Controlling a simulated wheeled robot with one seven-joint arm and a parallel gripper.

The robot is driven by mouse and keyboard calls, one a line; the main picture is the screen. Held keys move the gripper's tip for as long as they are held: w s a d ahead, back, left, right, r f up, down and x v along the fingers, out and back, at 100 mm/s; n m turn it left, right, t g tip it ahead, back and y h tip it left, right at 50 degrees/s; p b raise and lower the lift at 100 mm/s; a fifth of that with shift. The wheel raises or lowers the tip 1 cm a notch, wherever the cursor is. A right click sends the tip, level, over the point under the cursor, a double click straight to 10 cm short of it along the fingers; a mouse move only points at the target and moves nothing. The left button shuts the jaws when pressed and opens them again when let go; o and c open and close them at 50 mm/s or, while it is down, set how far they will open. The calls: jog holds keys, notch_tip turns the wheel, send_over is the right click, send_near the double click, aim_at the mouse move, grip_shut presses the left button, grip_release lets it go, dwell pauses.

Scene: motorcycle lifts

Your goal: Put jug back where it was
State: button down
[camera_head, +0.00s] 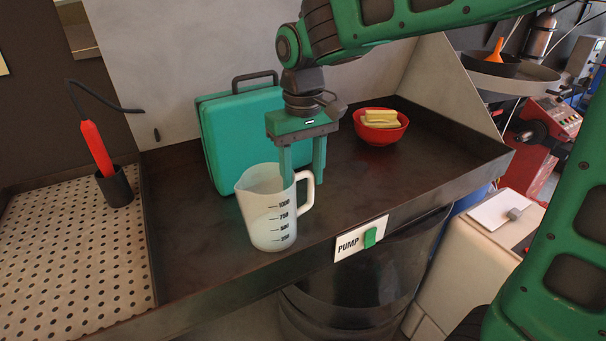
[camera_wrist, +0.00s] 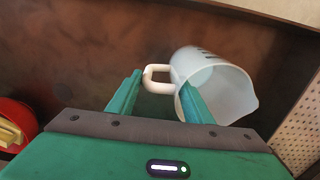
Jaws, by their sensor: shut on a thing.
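The jug (camera_head: 268,220), a translucent white measuring jug with black marks, is upright in the bench tray (camera_head: 215,262) near its front edge. Its spout points left and its handle right; I cannot tell whether its base touches the tray. My gripper (camera_head: 303,180) comes down from above at the handle side, shut on the jug. One finger overlaps the jug's rim and the other is beyond the handle. In the wrist view the jug (camera_wrist: 222,85) is at the upper right, with its handle between the fingers of my gripper (camera_wrist: 160,78).
A green case (camera_head: 235,130) stands behind the jug. A red bowl (camera_head: 381,132) with yellow blocks is at the back right. A red tool in a dark cup (camera_head: 115,187) stands on the perforated panel (camera_head: 65,245) at left. A PUMP sign (camera_head: 360,240) marks the front rim.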

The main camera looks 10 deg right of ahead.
jog(key=shift+f, duration=0.1)
jog(key=c, duration=0.9)
grip_release()
notch_tip(320, 180, up, 12)
jog(key=s+d+f+m, duration=0.3)
jog(key=s+d+f, duration=0.1)
jog(key=d, duration=0.6)
jog(key=s+d+f+m, duration=0.2)
jog(key=s+d+f, duration=0.2)
jog(key=d, duration=0.5)
jog(key=s+d+f+m, duration=0.2)
jog(key=s+d+f, duration=0.2)
jog(key=s, duration=0.3)
jog(key=s+d+f+m, duration=0.2)
jog(key=s+d+f, duration=0.3)
jog(key=s, duration=0.2)
jog(key=shift+s+d+f+m, duration=0.2)
jog(key=shift+s+f+m, duration=0.1)
jog(key=shift+s+f, duration=0.1)
